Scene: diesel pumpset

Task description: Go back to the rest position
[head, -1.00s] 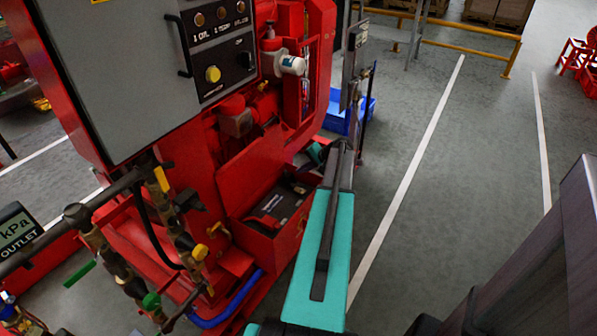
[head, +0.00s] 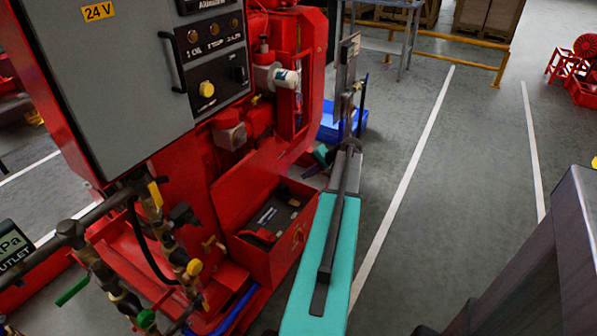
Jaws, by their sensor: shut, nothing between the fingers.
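My teal arm link, with a dark bar along its top, reaches up from the bottom middle of the head view. My gripper's fingers do not show; the end of the arm is hidden behind the link. A small teal part shows beside the link's far end, close to the red pumpset (head: 185,200). I cannot make out any fingers there.
The grey control panel (head: 130,80) and an open red box (head: 268,262) with a dark battery-like block stand left of my arm. Valves and pipes (head: 110,270) are at lower left. A blue crate (head: 342,124) is beyond. The floor (head: 450,180) at right is clear.

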